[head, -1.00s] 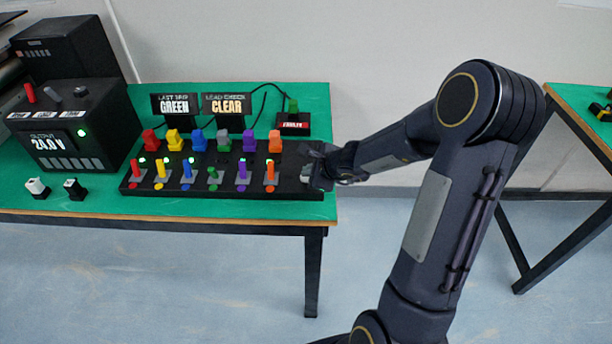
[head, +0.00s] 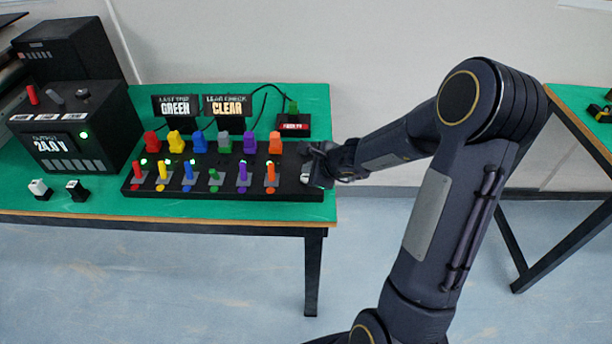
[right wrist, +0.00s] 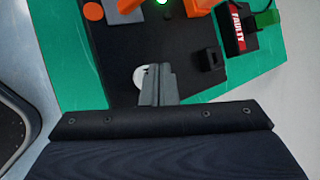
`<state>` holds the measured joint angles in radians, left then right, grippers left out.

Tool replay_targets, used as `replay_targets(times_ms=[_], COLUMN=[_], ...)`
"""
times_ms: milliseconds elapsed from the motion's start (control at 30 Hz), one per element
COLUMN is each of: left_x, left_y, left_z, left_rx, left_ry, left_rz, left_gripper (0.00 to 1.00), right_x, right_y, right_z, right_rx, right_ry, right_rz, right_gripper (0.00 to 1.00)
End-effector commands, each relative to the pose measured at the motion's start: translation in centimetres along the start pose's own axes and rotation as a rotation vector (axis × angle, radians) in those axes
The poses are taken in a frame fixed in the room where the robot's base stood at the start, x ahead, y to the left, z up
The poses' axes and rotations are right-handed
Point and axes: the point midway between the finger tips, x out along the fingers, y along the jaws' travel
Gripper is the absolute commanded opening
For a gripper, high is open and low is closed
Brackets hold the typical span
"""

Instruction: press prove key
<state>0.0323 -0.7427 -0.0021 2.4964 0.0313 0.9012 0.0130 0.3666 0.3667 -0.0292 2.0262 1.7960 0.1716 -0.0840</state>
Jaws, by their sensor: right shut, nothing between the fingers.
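A black panel (head: 215,194) on the green table carries a row of colored plugs and levers. At its right end my right gripper (head: 314,170) sits low over the panel, its fingers shut and empty. A pale key (head: 304,178) shows beside the fingertips in the head view. In the right wrist view the shut fingers (right wrist: 152,80) point down at the panel, and the white round key (right wrist: 139,77) shows at their left edge, partly hidden by them. I cannot tell whether they touch or whether the key is pressed. My left gripper is not in view.
A green plug (head: 293,108) stands by a red FAULTY label (head: 293,126). A black power unit (head: 75,130) reading 24.0 V is at left. A small black block (right wrist: 211,59) sits near the fingers.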

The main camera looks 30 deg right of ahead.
Motion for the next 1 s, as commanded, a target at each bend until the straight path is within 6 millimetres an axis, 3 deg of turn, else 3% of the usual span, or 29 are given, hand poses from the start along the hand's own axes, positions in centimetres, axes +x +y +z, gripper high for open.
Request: replay_targets(times_ms=[600, 1000], left_x=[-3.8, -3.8], left_y=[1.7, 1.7], left_z=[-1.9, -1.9], left_rx=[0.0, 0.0], left_ry=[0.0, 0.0], left_rz=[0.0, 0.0], left_gripper=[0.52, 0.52], right_x=[-3.5, -3.5], right_y=[-2.6, -2.5], right_z=[2.5, 2.5], right_rx=[-0.001, 0.0], right_ry=[0.0, 0.0], right_rz=[0.0, 0.0], right_gripper=[0.0, 0.0])
